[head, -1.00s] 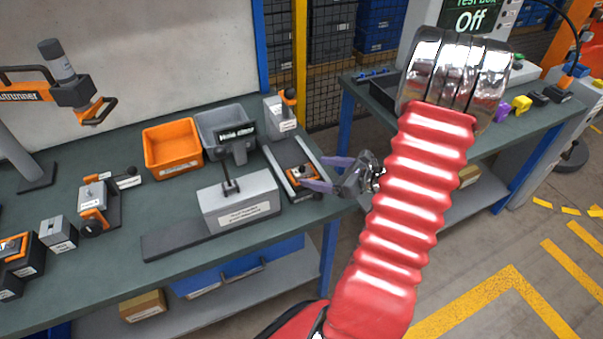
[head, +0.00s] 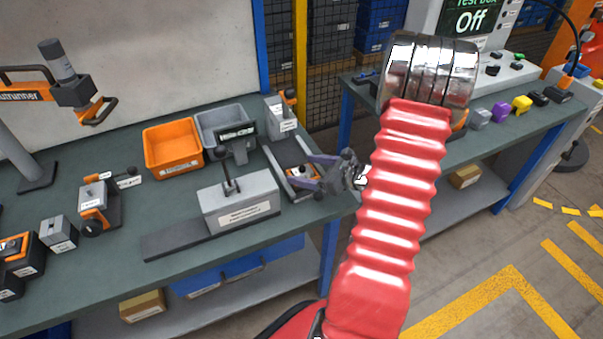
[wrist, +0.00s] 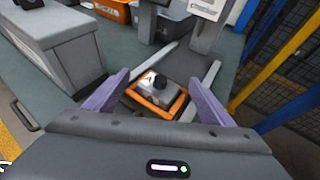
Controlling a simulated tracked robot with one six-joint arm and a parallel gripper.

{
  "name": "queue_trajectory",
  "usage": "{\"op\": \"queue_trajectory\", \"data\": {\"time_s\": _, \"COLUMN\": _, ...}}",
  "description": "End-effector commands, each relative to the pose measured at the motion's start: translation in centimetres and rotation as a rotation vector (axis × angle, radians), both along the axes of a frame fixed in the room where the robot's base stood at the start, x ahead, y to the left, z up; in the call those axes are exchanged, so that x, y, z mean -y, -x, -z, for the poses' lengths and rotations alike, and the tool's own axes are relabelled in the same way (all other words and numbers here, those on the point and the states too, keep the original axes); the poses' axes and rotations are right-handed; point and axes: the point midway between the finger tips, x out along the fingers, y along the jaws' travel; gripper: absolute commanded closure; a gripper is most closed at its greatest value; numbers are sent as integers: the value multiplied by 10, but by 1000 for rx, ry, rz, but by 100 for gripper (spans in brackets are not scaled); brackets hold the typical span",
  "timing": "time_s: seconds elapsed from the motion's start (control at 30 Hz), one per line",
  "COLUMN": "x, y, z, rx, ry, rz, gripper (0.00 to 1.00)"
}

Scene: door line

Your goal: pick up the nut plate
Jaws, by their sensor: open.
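What looks like the nut plate, a grey plate with a black knob in an orange frame, shows in the wrist view (wrist: 152,93). It lies between two pale rails at the right end of the bench. In the head view it is partly hidden by my gripper (head: 300,170). My gripper is open, with its purple fingers pointing at the plate. In the wrist view the fingers (wrist: 158,78) stand to the left and right of the plate. Nothing is held between them. I cannot tell whether they touch the plate or how high above it they are.
A grey block fixture (head: 240,203) stands left of my gripper. An orange bin (head: 172,148), a grey bin (head: 213,122) and a grey upright unit (head: 280,116) stand behind. A second bench (head: 490,145) is to the right, across a gap.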

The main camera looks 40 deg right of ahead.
Motion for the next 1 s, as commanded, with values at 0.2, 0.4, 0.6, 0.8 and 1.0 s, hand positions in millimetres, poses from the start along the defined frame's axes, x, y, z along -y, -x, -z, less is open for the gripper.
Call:
{"op": "queue_trajectory", "data": {"time_s": 0.2, "x": 0, "y": 0, "z": 0, "rx": 0, "ry": 0, "rz": 0, "gripper": 24}}
{"op": "queue_trajectory", "data": {"time_s": 0.4, "x": 0, "y": 0, "z": 0, "rx": 0, "ry": 0, "rz": 1, "gripper": 27}}
{"op": "queue_trajectory", "data": {"time_s": 0.6, "x": 0, "y": 0, "z": 0, "rx": 0, "ry": 0, "rz": 1, "gripper": 41}}
{"op": "queue_trajectory", "data": {"time_s": 0.8, "x": 1, "y": 1, "z": 0, "rx": 0, "ry": 0, "rz": 1, "gripper": 55}}
{"op": "queue_trajectory", "data": {"time_s": 1.0, "x": 1, "y": 1, "z": 0, "rx": 0, "ry": 0, "rz": 1, "gripper": 69}}
